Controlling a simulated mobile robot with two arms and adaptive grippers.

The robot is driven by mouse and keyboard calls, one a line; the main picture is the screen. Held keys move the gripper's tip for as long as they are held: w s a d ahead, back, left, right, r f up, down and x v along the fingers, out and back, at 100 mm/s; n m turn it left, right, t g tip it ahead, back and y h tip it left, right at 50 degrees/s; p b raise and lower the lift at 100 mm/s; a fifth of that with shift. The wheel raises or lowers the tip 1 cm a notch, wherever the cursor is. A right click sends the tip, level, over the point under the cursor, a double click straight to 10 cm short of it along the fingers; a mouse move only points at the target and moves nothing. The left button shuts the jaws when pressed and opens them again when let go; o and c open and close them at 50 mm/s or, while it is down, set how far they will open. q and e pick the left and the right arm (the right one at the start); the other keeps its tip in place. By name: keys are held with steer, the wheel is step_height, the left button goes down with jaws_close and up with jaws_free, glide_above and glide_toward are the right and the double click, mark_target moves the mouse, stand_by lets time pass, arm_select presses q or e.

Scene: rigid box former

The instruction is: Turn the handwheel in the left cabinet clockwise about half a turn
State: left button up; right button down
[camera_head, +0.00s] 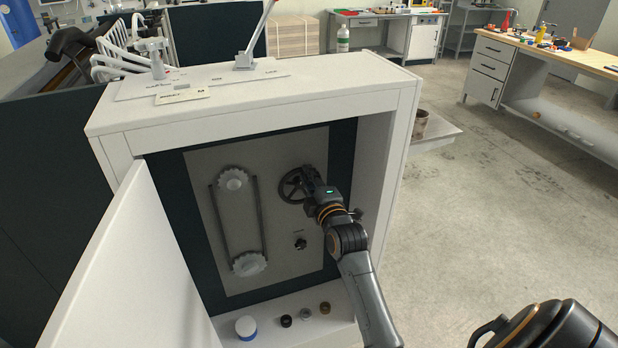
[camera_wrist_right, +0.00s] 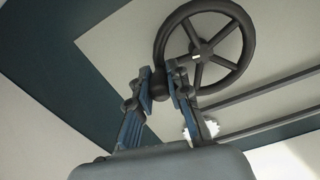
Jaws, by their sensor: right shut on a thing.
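The dark handwheel (camera_head: 290,187) is on the grey panel inside the open white cabinet (camera_head: 118,120). It is a spoked wheel and a knob stands out from its rim. My right gripper (camera_head: 311,184) reaches in from the right and covers the wheel's right side in the head view. In the right wrist view the handwheel (camera_wrist_right: 234,22) shows nearly whole, and my right gripper (camera_wrist_right: 165,86) has its fingers closed around the knob at the rim. My left gripper is not in view.
Two white sprockets with a chain (camera_head: 232,180) sit left of the wheel. A small black knob (camera_head: 300,244) is below it. The open door (camera_head: 125,270) stands at the left. A blue-white jar (camera_head: 246,327) and several small caps lie on the cabinet floor.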

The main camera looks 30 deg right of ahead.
steer(key=shift+d+m, duration=0.1)
steer(key=shift+m, duration=0.2)
steer(key=s+d+f+m+p, duration=0.15)
steer(key=d+f+m, duration=0.35)
steer(key=m, duration=1)
steer(key=w+a+f+m+b, duration=0.1)
steer(key=a+f+m, duration=0.5)
steer(key=m, duration=1.2)
steer(key=shift+w+b, duration=0.3)
steer(key=shift+w, duration=0.05)
steer(key=shift+a, duration=0.15)
